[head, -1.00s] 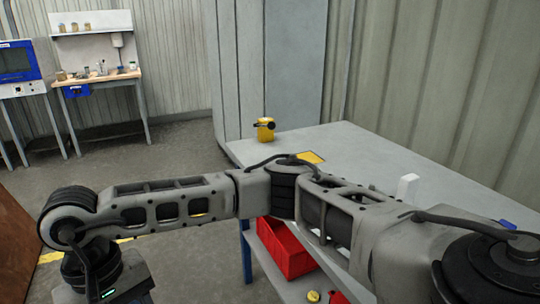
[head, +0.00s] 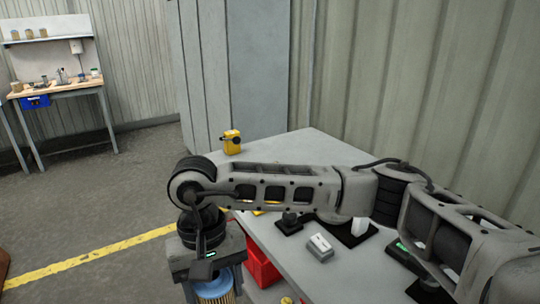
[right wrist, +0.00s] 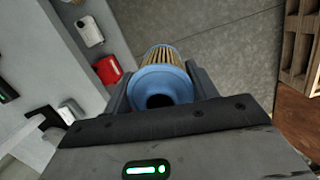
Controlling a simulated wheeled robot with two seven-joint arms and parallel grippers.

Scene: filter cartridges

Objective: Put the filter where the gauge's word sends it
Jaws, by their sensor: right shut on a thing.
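The filter (head: 214,290) has a blue end cap and pale yellow pleats. My right gripper (head: 213,283) is shut on it, low in front of the table's left edge. In the right wrist view, the filter (right wrist: 163,78) sits between both fingers, its blue cap with the dark hole towards the camera. A dark device with a green-lit display (head: 408,251) is partly hidden behind my right arm; it may be the gauge, and I cannot read a word on it. My left gripper is not in view.
A red bin (head: 262,268) is on the shelf below. A wooden crate (right wrist: 300,55) is at the right wrist view's right edge. Open floor lies left.

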